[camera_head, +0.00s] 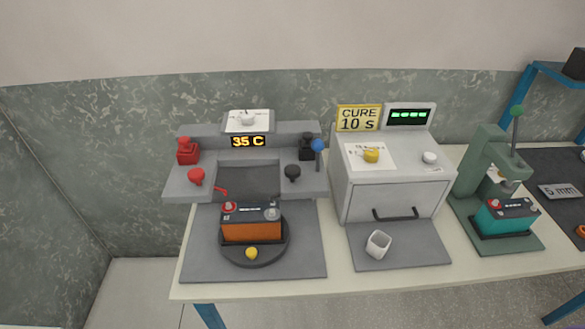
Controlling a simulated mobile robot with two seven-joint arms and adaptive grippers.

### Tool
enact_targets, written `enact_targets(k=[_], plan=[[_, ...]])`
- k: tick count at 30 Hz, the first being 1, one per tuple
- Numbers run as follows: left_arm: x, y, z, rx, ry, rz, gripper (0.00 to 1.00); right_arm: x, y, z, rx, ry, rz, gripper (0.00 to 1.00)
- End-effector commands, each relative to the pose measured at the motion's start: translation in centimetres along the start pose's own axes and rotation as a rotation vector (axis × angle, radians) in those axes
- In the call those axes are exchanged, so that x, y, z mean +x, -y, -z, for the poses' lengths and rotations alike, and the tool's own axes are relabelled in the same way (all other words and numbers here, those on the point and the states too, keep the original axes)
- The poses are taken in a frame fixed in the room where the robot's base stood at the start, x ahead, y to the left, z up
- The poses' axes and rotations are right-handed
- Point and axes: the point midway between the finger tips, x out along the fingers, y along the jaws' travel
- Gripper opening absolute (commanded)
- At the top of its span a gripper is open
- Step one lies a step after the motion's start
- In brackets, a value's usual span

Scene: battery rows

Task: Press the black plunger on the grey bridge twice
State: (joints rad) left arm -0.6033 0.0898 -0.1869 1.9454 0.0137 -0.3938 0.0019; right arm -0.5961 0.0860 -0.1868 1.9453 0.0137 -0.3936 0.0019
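The grey bridge (180,188) stands at the left of the table. A black plunger (292,172) with a round head sits on the front of its right side, and a red one (196,176) sits on its left side. The black plunger looks upright, with nothing touching it. Behind it is a black block (307,150) beside a blue ball-topped lever (318,145). An orange battery (250,230) with a black top stands on a dark round turntable (268,258) in front of the bridge. Neither of my grippers shows in the head view.
A red block (187,152) and a 35 C display (248,141) are on the bridge. The air above the bridge is clear.

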Motion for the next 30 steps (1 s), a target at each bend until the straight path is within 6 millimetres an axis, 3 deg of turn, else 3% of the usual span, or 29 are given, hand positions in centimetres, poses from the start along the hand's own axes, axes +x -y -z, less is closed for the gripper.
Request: enact_targets(k=[14,30], plan=[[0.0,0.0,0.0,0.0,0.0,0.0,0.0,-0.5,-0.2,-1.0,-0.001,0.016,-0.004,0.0],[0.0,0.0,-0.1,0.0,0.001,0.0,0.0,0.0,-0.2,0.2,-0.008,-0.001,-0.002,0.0]])
